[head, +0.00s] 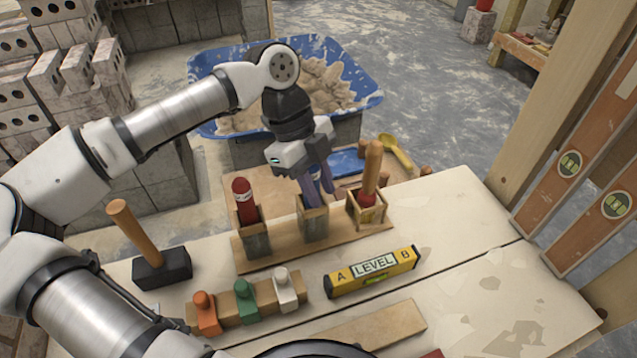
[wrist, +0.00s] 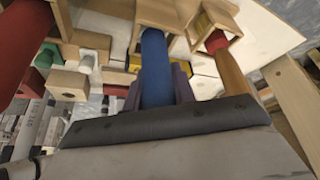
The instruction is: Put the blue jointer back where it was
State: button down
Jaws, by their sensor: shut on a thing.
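My gripper (head: 317,188) points down over the middle holder (head: 314,225) of a wooden rack, its fingers close to the holder's top. It is shut on the blue jointer (wrist: 156,65), whose blue handle runs between the fingers toward the wooden holder in the wrist view. In the head view only a little blue shows between the fingers. The jointer's lower end is hidden, so I cannot tell how deep it sits in the holder.
A red-handled tool (head: 244,200) stands in the left holder and a wooden-handled tool (head: 371,170) in the right one, both close to my gripper. A mallet (head: 160,268), colored pegs (head: 243,300) and a yellow level (head: 372,272) lie in front. A blue mortar tub (head: 365,85) stands behind.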

jog(key=shift+f, duration=0.3)
jog(key=c, duration=1.1)
grip_release()
jog(key=shift+r, duration=0.15)
